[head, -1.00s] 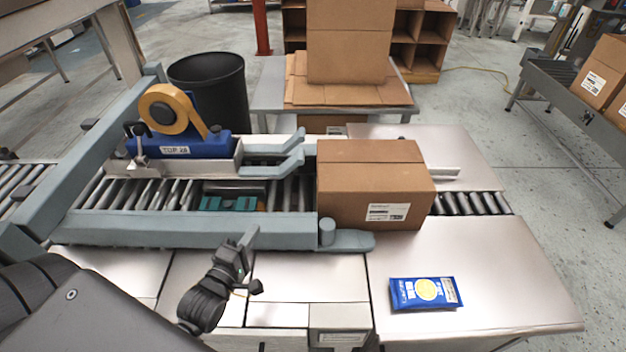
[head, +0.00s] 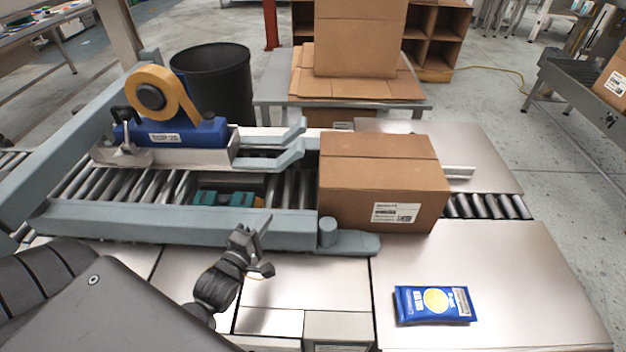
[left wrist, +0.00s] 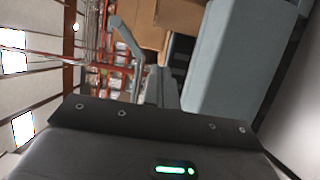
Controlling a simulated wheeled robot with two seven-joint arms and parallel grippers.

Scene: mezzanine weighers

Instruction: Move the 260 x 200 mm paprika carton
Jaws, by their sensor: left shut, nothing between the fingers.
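The brown carton (head: 365,195) with a white label stands upright on the roller conveyor, at the right end of the taping machine's side rails. I take it to be the paprika carton; its label is too small to read. My left gripper (head: 262,245) is shut and empty, in front of the near rail and to the left of the carton, apart from it. In the left wrist view a brown carton surface (left wrist: 174,16) shows at the top, beyond a grey-blue rail. My right gripper is not in view.
The taping machine (head: 180,135) with its tape roll stands over the rollers at left. A blue packet (head: 435,304) lies on the near right steel table (head: 500,270), which is otherwise clear. Another carton stands on flat cardboard (head: 300,80) behind. A black bin (head: 215,85) stands at back left.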

